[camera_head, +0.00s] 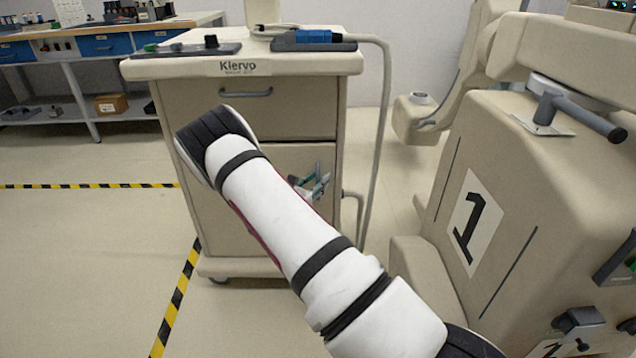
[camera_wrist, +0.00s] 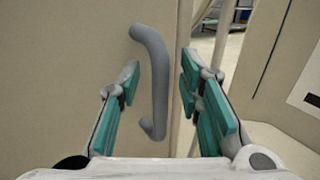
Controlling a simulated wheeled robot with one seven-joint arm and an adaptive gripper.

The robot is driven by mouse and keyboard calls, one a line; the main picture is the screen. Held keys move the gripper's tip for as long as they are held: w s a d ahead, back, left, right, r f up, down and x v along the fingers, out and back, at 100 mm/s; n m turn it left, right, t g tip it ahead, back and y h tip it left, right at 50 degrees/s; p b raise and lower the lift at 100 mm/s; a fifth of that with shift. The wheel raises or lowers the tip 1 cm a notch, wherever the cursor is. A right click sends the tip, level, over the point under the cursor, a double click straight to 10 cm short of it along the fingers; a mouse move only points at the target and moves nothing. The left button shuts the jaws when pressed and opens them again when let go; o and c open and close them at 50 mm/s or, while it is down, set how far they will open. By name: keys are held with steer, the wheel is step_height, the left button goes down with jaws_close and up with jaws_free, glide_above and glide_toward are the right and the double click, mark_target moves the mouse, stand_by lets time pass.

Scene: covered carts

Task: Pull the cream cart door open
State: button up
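The cream cart (camera_head: 260,69) stands ahead, with a top drawer and a cream door (camera_head: 215,215) below it. The door looks shut, and my arm hides much of it in the head view. In the wrist view, the door (camera_wrist: 70,75) bears a grey vertical bar handle (camera_wrist: 157,80) near its right edge. My gripper (camera_wrist: 161,72) is open, with one teal-padded finger on each side of the handle. It also shows small at the door in the head view (camera_head: 312,184). I cannot tell whether either finger touches the handle.
A drawer handle (camera_head: 246,92) sits above the door. A grey hose (camera_head: 384,130) hangs down the cart's right side. A large beige machine marked 1 (camera_head: 560,150) stands close on the right. A workbench (camera_head: 75,45) is at the back left. Open floor lies left of the cart.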

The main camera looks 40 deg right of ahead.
steer(key=shift+w+d, duration=0.15)
steer(key=shift+d, duration=0.2)
jaws_close()
